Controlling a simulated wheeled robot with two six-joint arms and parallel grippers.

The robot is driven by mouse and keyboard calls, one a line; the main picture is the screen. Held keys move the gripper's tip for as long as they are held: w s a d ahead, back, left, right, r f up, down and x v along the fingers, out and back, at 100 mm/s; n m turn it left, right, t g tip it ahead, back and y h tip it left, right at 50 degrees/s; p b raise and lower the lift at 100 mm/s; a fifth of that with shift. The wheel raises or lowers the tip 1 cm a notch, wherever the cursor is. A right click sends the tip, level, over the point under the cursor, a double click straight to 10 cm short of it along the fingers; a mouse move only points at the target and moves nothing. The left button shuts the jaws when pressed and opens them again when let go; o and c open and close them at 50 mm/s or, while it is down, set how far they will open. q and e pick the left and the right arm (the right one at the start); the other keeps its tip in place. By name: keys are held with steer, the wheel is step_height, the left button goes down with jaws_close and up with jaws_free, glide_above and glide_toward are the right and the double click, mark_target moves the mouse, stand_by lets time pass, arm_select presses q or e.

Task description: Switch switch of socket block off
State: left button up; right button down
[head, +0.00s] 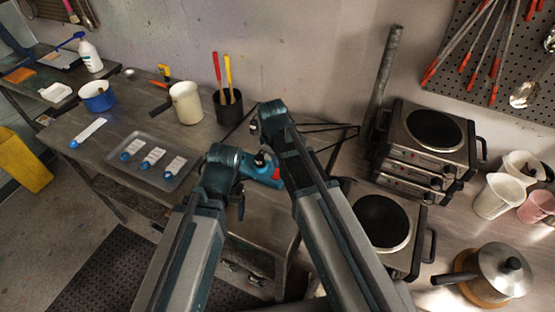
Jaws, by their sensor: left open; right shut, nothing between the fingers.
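A blue block with a red part, which looks like the socket block (264,174), sits at the right part of the metal table, between my two arms. A dark plug-like piece stands on its top. My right arm covers its right side, and my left arm's joint is close to its left. Whether its switch is on or off is too small to tell. My two arms rise from the bottom of the head view.
Black cables (338,127) run behind my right arm. A tray (180,182), a cream pot (186,103) and a dark tool holder (228,109) are at the left.

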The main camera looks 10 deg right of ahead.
step_height(320, 180, up, 8)
steer(key=p, duration=0.7)
glide_above(278, 172)
steer(key=s+a, duration=0.2)
steer(key=s, duration=0.1)
arm_select(q)
step_height(278, 172, up, 8)
arm_select(e)
steer(key=shift+d+r, duration=0.1)
steer(key=shift+d, duration=0.1)
arm_select(q)
steer(key=shift+r, duration=0.15)
arm_select(e)
steer(key=shift+w+d, duration=0.35)
steer(key=shift+w, duration=0.4)
arm_select(q)
step_height(278, 172, down, 14)
steer(key=b, duration=1.4)
arm_select(e)
steer(key=f, duration=0.4)
steer(key=w+f, duration=0.1)
steer(key=f, duration=0.4)
steer(key=d+f, duration=0.1)
steer(key=f, duration=0.4)
steer(key=shift+w, duration=0.2)
